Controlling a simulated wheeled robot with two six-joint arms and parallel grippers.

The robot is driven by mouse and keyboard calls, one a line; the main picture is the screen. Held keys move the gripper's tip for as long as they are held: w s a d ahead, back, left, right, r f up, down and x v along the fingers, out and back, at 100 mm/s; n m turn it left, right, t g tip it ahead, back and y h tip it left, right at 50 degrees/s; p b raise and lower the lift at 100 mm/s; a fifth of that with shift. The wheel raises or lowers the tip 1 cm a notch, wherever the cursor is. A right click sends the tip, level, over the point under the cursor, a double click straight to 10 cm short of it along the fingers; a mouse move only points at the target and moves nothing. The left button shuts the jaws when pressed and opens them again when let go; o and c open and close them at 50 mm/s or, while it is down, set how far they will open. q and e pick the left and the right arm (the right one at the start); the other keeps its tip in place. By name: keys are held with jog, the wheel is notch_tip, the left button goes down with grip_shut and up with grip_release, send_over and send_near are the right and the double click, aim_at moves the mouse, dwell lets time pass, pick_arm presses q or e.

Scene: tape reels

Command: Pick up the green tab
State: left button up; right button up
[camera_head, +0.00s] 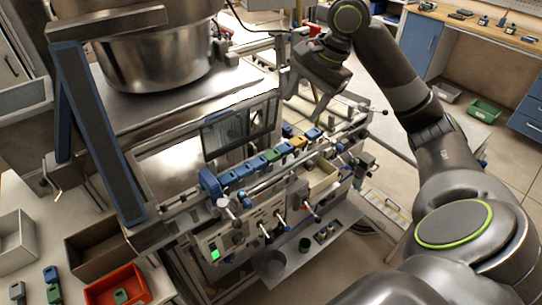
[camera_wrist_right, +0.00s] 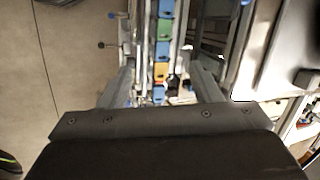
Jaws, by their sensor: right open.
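The green tab (camera_head: 270,155) sits in a row of mostly blue tabs along the rail at the front of the machine. An orange tab (camera_head: 297,143) stands farther right in the same row. In the right wrist view the green tab (camera_wrist_right: 163,28) lies beyond the orange tab (camera_wrist_right: 160,72), with a blue tab between them. My right gripper (camera_head: 318,108) is above the far right end of the row, apart from the green tab. Its fingers (camera_wrist_right: 164,84) are open, with nothing held between them. My left gripper does not show.
A dark screen (camera_head: 242,125) stands just behind the row. A large steel pot (camera_head: 155,60) is at the back left. Small levers and knobs stick out in front of the rail. A red bin (camera_head: 143,285) holding a green piece (camera_head: 121,296) is at the lower left.

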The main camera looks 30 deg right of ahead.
jog(key=p, duration=0.2)
send_over(273, 154)
jog(key=s+d, duration=0.2)
notch_tip(273, 154, down, 11)
jog(key=shift+s+a+f, duration=0.1)
jog(key=shift+a, duration=0.05)
jog(key=shift+w+a+f+p, duration=0.2)
jog(key=shift+f+p, duration=0.25)
jog(key=shift+p, duration=0.15)
jog(key=p+x, duration=0.1)
jog(key=x, duration=0.2)
jog(key=shift+w+a+f, duration=0.1)
jog(key=shift+w, duration=0.15)
jog(key=shift+w+f, duration=0.1)
jog(key=shift+f, duration=0.3)
